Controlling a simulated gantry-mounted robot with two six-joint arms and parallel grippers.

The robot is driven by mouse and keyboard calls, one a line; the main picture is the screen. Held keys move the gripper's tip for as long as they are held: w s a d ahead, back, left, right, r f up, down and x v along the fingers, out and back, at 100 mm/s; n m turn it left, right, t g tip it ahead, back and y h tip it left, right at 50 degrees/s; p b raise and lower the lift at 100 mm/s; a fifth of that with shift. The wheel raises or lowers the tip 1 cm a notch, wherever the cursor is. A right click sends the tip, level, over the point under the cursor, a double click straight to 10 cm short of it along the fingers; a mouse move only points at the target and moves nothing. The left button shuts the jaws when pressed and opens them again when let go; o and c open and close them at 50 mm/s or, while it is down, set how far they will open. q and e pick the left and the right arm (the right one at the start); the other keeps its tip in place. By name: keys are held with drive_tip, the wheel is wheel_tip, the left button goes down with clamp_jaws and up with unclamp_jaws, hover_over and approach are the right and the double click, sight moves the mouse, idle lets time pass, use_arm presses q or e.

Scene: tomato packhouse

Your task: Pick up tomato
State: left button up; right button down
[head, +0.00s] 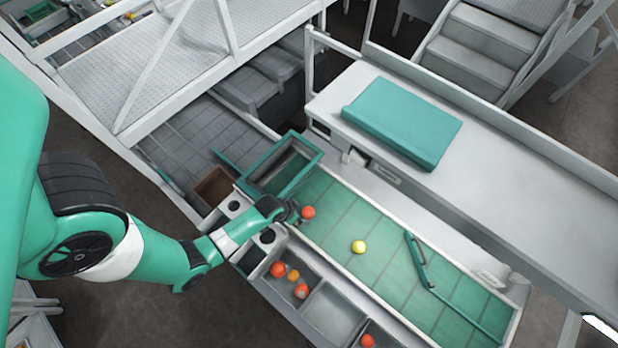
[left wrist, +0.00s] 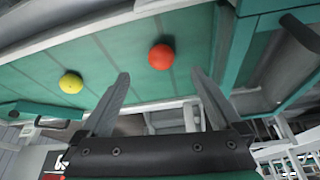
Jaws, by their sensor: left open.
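A red tomato (head: 308,212) lies on the green belt (head: 385,268) near its left end. It also shows in the left wrist view (left wrist: 161,57), ahead of the fingertips and between their lines. A yellow tomato (head: 359,247) lies on the belt further right, and it shows at the left of the left wrist view (left wrist: 71,83). My left gripper (head: 296,214) is beside the red tomato in the head view. In the left wrist view its two fingers (left wrist: 162,82) are spread apart with nothing between them. My right gripper is not in view.
A green-rimmed bin (head: 318,157) stands at the belt's left end. Grey compartments (head: 334,312) along the near side hold several tomatoes, including a red one (head: 278,269). A green diverter bar (head: 417,262) crosses the belt. A white counter (head: 490,170) runs behind.

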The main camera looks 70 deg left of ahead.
sight(306, 212)
use_arm(q)
drive_tip(key=b+x, duration=0.3)
drive_tip(key=x, duration=0.2)
drive_tip(key=shift+f+b, duration=0.2)
drive_tip(key=shift+b, duration=0.2)
drive_tip(key=shift+w, duration=0.15)
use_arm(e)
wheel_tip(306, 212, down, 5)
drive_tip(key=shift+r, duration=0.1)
